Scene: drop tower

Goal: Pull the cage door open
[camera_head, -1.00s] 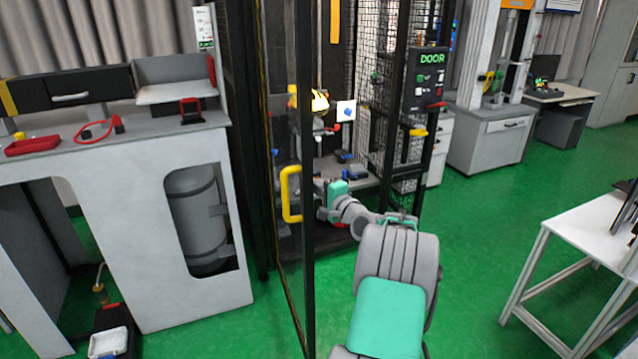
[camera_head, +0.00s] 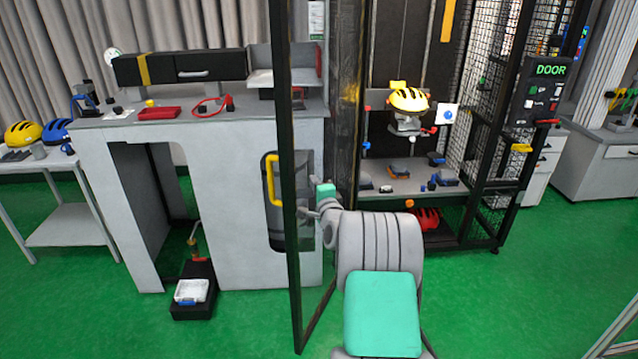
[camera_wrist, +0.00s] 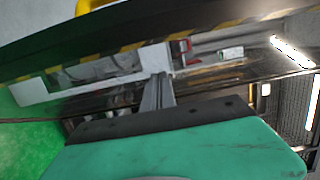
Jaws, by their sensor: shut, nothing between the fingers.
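The cage door (camera_head: 289,130), a dark-framed clear panel, stands swung outward from the tower, and I see it nearly edge-on. Its yellow handle (camera_head: 273,180) is on the door's left, outer side. I cannot tell whether the fingertips touch the door.
The open cage holds a yellow helmet (camera_head: 409,99) on a stand above a grey shelf (camera_head: 415,186); a red helmet (camera_head: 428,219) is below. The control panel marked DOOR (camera_head: 543,92) is on the right. A grey workbench (camera_head: 215,140) stands behind the door. Green floor is free at right.

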